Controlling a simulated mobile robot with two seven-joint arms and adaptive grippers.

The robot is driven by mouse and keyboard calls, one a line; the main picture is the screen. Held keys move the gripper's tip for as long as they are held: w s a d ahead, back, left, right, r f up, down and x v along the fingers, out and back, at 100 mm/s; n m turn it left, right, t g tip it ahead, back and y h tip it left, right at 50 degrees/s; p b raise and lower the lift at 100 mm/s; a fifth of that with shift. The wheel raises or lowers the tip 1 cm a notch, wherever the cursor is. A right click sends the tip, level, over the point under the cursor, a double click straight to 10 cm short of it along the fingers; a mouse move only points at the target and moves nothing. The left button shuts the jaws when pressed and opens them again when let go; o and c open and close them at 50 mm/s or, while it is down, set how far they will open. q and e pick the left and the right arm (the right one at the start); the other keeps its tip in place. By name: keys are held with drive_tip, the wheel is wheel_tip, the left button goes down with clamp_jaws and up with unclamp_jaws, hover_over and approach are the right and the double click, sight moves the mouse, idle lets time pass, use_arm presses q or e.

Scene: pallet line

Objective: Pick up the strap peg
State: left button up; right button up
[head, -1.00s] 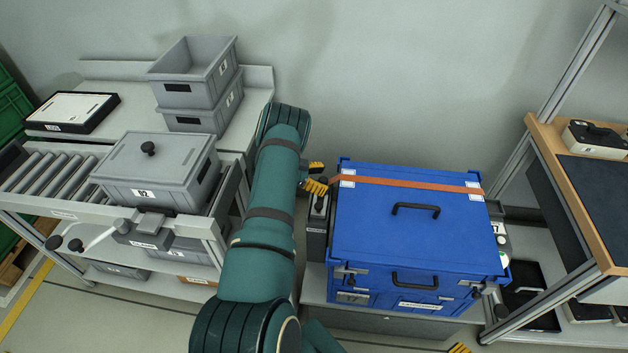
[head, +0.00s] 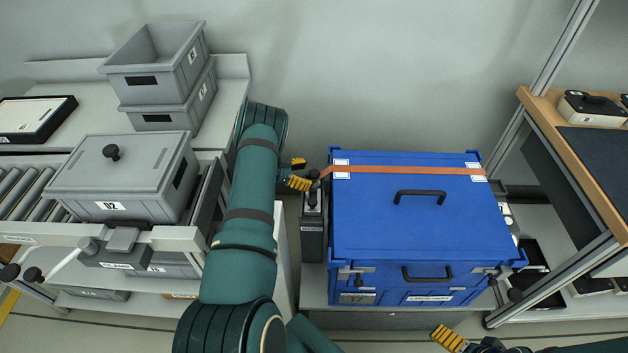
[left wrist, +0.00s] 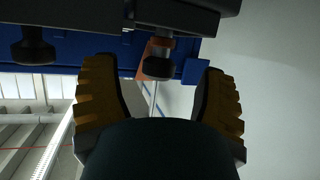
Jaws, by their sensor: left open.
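The strap peg (head: 314,174) is a small dark knob at the left end of an orange strap (head: 400,170) lying across the blue case (head: 370,225). In the left wrist view, a dark knob with orange at its top, which looks like this peg (left wrist: 158,66), shows between my fingers with a gap on both sides. My left gripper (head: 306,174) is open and empty, just left of the peg at the case's back left corner. My right gripper (head: 446,338) shows only partly at the bottom edge; its jaw opening is not clear.
A dark upright device (head: 313,225) stands close beside the case's left side. A lidded grey bin (head: 125,175) sits on rollers at left, with stacked grey bins (head: 155,75) behind. A wood-edged bench (head: 560,150) and metal frame stand at right.

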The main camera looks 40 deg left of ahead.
sight(318, 175)
use_arm(q)
drive_tip(key=b+x, duration=0.1)
drive_tip(key=x, duration=0.3)
drive_tip(key=shift+w+d+f, duration=0.1)
drive_tip(key=shift+w+d, duration=0.1)
drive_tip(key=shift+w, duration=0.1)
clamp_jaws()
